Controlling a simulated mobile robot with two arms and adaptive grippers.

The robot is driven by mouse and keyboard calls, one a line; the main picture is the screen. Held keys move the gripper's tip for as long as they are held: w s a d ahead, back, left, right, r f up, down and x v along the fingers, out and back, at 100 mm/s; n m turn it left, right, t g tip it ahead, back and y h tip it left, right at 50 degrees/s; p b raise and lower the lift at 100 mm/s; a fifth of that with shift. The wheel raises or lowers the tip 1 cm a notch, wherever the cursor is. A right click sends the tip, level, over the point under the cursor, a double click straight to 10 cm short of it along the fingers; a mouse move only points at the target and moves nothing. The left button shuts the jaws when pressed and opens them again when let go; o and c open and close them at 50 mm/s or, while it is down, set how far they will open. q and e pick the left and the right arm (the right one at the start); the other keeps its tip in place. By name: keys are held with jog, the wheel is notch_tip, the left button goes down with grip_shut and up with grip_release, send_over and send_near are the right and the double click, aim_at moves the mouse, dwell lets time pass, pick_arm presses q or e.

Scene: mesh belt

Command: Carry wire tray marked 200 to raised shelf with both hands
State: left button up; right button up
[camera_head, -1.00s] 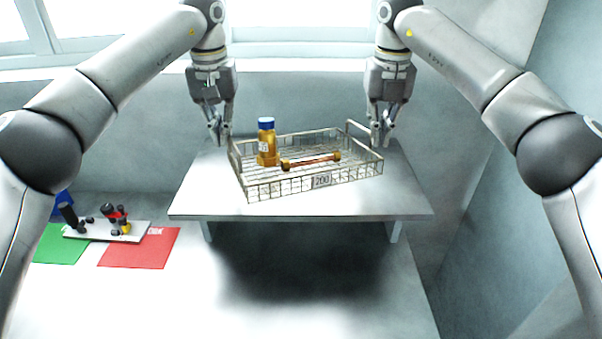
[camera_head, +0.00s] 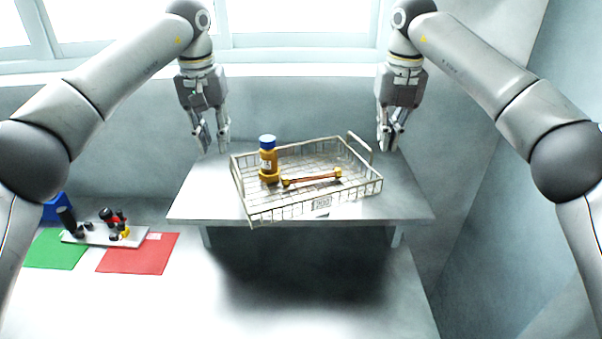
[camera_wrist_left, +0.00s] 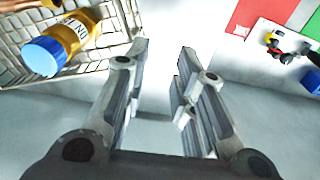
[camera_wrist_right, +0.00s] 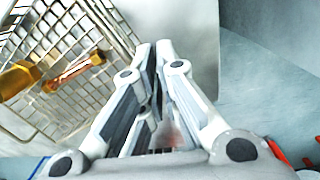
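The wire tray marked 200 (camera_head: 321,205) is on the raised shelf (camera_head: 400,203), turned slightly, its near left corner at or just over the front edge. It holds an amber bottle with a blue cap (camera_head: 268,160) and an orange-brown rod with thick ends (camera_head: 312,179). My left gripper (camera_head: 213,148) is open and empty, left of and behind the tray. My right gripper (camera_head: 390,147) is empty, a narrow gap between its fingers, just right of the tray's upright handle (camera_head: 360,149). Both wrist views show the tray apart from the fingers (camera_wrist_left: 162,50) (camera_wrist_right: 159,48).
On the lower table at left lie a green mat (camera_head: 55,250), a red mat (camera_head: 140,255) and a white board with small dark parts (camera_head: 75,236). A wall stands behind the shelf. The shelf's right part is bare.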

jog(key=o, duration=0.4)
jog(key=shift+s, duration=0.1)
pick_arm(q)
notch_tip(320, 180, up, 12)
jog(key=s, duration=0.1)
jog(key=shift+a, duration=0.15)
pick_arm(e)
jog(key=r, duration=0.8)
jog(key=s+r, duration=0.1)
jog(key=r, duration=0.3)
jog(key=shift+d, duration=0.15)
